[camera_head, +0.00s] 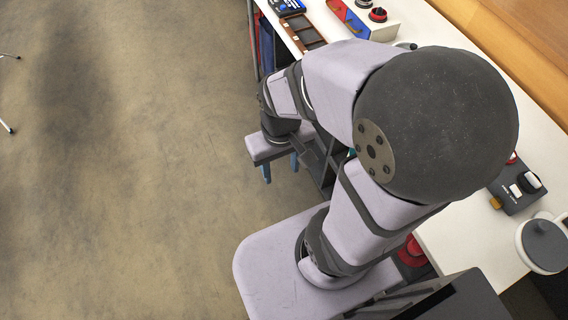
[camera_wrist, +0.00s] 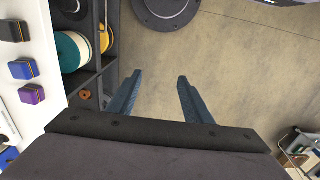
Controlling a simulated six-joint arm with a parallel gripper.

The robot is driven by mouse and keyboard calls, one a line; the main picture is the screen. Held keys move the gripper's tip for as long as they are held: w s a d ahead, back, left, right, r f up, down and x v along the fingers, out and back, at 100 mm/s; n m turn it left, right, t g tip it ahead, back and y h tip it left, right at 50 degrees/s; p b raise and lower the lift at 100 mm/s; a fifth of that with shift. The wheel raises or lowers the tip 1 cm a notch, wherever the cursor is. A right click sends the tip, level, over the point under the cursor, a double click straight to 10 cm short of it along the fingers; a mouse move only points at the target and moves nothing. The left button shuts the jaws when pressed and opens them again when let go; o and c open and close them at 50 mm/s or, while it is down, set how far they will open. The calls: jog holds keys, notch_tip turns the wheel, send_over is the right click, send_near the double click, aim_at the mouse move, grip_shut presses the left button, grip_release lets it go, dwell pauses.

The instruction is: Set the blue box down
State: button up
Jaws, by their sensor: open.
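A small blue box (camera_wrist: 23,68) with a yellow stripe sits on the white table at the left of the wrist view. It lies between a black box (camera_wrist: 13,30) and a purple box (camera_wrist: 32,93). My gripper (camera_wrist: 160,76) is open, with nothing between its two blue fingers and bare floor beneath them. In the head view my gripper (camera_head: 280,171) hangs beside the table's edge, its fingers partly hidden under the wrist. I cannot make out this blue box in the head view, where my arm covers much of the table.
In the wrist view, a dark shelf (camera_wrist: 88,82) beside the table holds a teal-edged reel (camera_wrist: 72,50) and a yellow reel (camera_wrist: 104,38). In the head view, the white table (camera_head: 462,245) carries a dark control box (camera_head: 516,192) and a brown compartment tray (camera_head: 303,32). The floor at left is mostly clear.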

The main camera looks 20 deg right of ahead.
jog(key=shift+d, duration=0.1)
dwell(0.3)
jog(key=s+d+f+g+h, duration=0.1)
jog(key=s+d+f+g, duration=0.15)
jog(key=d, duration=0.55)
jog(key=s+d+f+g+h, duration=0.15)
jog(key=d+f, duration=0.25)
jog(key=d, duration=0.4)
jog(key=w+d+r+n+t+h, duration=0.1)
jog(key=w+d+n, duration=0.1)
jog(key=d+n, duration=0.2)
jog(key=w+d+r+n+t+h, duration=0.1)
jog(key=w+d+n, duration=0.2)
jog(key=d+n, duration=0.1)
jog(key=w+d+n+t+h, duration=0.1)
jog(key=w+d+n+h, duration=0.1)
jog(key=n, duration=0.4)
jog(key=shift+w+d+r+t, duration=0.2)
jog(key=shift+w+d, duration=0.2)
jog(key=shift+d, duration=0.15)
jog(key=shift+w+d+r+t, duration=0.1)
jog(key=shift+w+d+r, duration=0.1)
jog(key=shift+w+d, duration=0.25)
jog(key=shift+w+d+n, duration=0.2)
jog(key=shift+n, duration=0.7)
jog(key=shift+w+n, duration=0.15)
jog(key=shift+n, duration=0.95)
